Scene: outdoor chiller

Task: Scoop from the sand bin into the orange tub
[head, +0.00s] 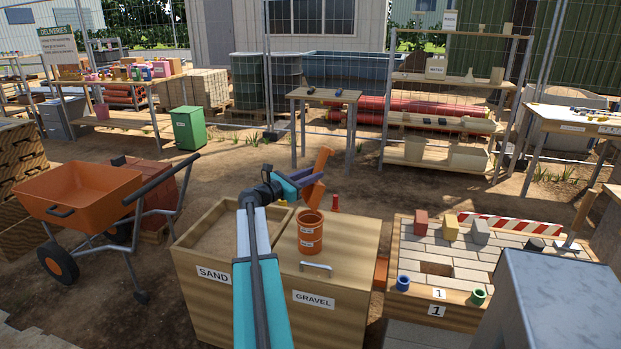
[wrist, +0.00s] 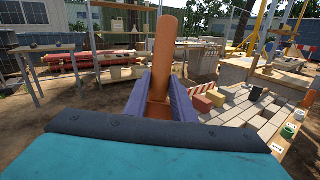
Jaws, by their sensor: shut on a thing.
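My gripper (head: 303,180) is shut on an orange scoop (head: 322,160), above the boxes and close over the orange tub. In the wrist view the scoop (wrist: 164,48) stands up between the two purple fingers (wrist: 158,98). I cannot tell whether the scoop holds sand. The orange tub (head: 311,217) stands upright on the closed lid of the gravel bin (head: 350,255); its inside is mostly out of sight. The sand bin (head: 197,262) is open on the left, with sand (head: 218,232) in it. My arm covers part of the sand bin's right side.
An orange wheelbarrow (head: 80,190) stands left of the bins. A paving table (head: 455,265) with several blocks and cups is on the right. Bare ground lies behind the bins.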

